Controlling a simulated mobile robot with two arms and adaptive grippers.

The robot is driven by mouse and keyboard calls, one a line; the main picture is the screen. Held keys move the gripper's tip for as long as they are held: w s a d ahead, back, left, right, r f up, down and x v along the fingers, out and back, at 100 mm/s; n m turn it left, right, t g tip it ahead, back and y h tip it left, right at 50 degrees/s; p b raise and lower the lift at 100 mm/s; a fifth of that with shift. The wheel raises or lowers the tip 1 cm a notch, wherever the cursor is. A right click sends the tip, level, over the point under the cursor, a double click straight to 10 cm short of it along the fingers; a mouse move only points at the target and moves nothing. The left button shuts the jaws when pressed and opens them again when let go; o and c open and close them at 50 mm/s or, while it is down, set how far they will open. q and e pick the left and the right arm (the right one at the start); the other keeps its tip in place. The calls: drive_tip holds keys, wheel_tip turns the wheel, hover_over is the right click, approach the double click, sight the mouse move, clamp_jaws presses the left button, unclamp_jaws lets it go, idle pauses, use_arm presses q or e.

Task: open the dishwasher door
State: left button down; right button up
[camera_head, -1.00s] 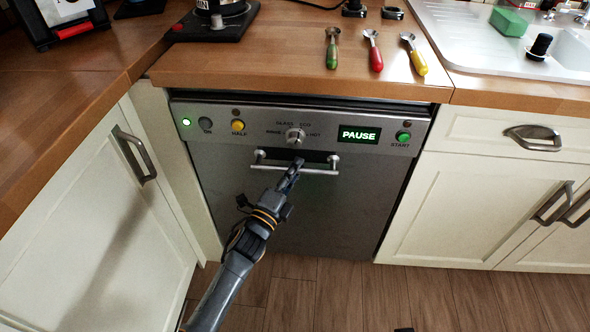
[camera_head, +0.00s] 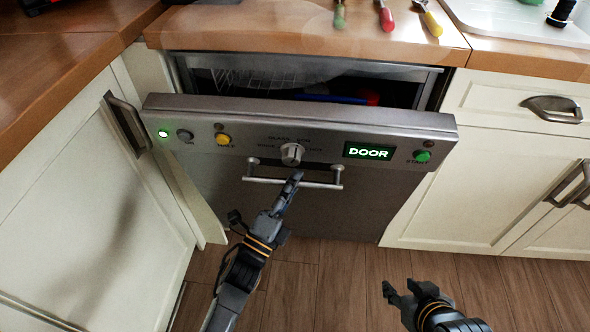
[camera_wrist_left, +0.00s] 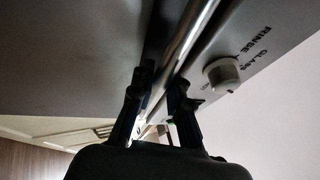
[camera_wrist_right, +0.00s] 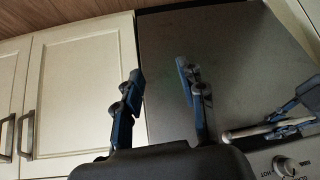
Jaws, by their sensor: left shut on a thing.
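The dishwasher door (camera_head: 340,215) is steel and tilted outward at the top, with a dark gap behind its upper edge. Its control panel (camera_head: 240,117) has a knob, buttons and a display reading DOOR. A bar handle (camera_head: 322,185) runs across below the panel. My left gripper (camera_head: 294,180) is shut on the handle near its middle; the handle bar also passes between its fingers in the left wrist view (camera_wrist_left: 158,100). My right gripper (camera_head: 398,290) is open and empty, low in front of the door at the right; its spread fingers show in the right wrist view (camera_wrist_right: 160,85).
Inside the dishwasher, a rack (camera_head: 245,77) and blue and red items show through the gap. White cabinets (camera_head: 95,215) flank it on both sides. A wooden counter (camera_head: 290,35) with several utensils is above. The wooden floor (camera_head: 340,275) in front is clear.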

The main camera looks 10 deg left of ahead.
use_arm(q)
drive_tip(key=s+f+b, duration=0.2)
drive_tip(key=s+f, duration=0.2)
drive_tip(key=s, duration=0.4)
drive_tip(key=shift+h, duration=0.3)
use_arm(e)
drive_tip(key=w+a+r+t+y, duration=0.1)
drive_tip(key=w+a+r+t, duration=0.2)
drive_tip(key=w+r+t, duration=0.2)
drive_tip(key=shift+w+r+t+y, duration=0.3)
drive_tip(key=shift+w+r, duration=0.35)
drive_tip(key=shift+w, duration=0.45)
use_arm(q)
drive_tip(key=shift+s, duration=0.1)
drive_tip(key=c, duration=1.3)
unclamp_jaws()
drive_tip(key=shift+r, duration=0.15)
drive_tip(key=v, duration=1.2)
drive_tip(key=shift+d, duration=0.15)
